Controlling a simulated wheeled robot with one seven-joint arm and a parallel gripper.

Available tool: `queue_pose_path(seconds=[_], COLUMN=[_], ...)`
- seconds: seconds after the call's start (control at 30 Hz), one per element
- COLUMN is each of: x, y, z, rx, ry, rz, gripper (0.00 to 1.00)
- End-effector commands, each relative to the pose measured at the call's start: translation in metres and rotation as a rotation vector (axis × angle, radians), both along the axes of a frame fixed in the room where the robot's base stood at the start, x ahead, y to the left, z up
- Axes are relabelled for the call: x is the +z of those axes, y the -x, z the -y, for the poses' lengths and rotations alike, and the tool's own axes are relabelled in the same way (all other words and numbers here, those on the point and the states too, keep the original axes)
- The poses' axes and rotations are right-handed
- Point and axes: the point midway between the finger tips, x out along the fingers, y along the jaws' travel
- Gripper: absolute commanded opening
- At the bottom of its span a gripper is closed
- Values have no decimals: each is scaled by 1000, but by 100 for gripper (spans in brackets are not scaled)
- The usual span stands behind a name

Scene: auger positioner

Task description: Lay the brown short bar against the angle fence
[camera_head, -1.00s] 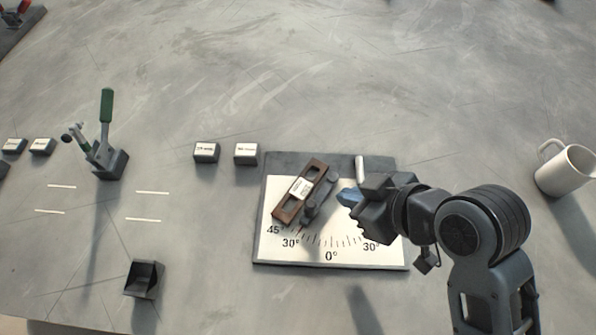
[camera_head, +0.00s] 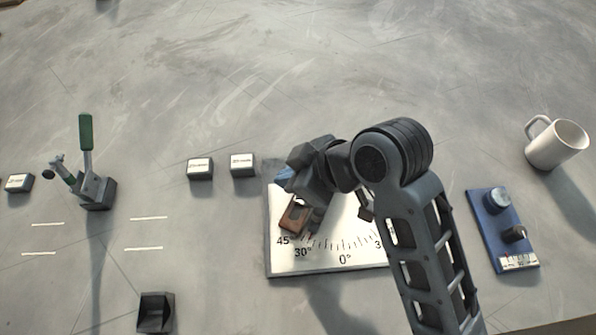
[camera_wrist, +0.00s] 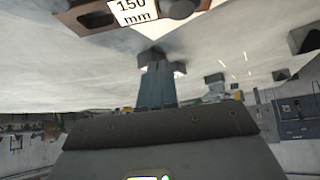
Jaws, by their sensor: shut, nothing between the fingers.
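The brown short bar (camera_head: 294,217) lies tilted on the white angle-scale plate (camera_head: 285,262), near its 45° and 30° marks, partly hidden by my gripper in the head view. Its slotted brown end and "150 mm" label show at the top of the wrist view (camera_wrist: 72,19). The dark angle fence (camera_head: 316,219) is just right of the bar, mostly covered by my wrist; I cannot tell whether they touch along their length. A dark round knob (camera_wrist: 178,8) shows beside the label. My gripper (camera_head: 282,178) has blue fingers, shut and empty, over the plate's upper left.
Two small labelled blocks (camera_head: 243,165) stand left of the plate's top. A green-handled clamp (camera_head: 92,185) and a black open holder (camera_head: 156,311) are farther left. A blue device (camera_head: 503,232) and a white mug (camera_head: 557,144) are at right. The table behind is clear.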

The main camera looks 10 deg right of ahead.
Motion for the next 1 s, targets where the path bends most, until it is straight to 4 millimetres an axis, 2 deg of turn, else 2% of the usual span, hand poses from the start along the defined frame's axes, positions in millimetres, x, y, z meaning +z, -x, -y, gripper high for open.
queue_pose_path(seconds=[0.27, 0.4, 0.53, 1.0], x=[-44, -42, -42, -43], y=[-18, -6, 0, 4], z=[-30, -11, 0, 6], rx=[2, -1, -1, -1], ry=[0, 3, 1, 0], rz=[-3, 0, 0, 1], gripper=[0, 0, 0, 0])
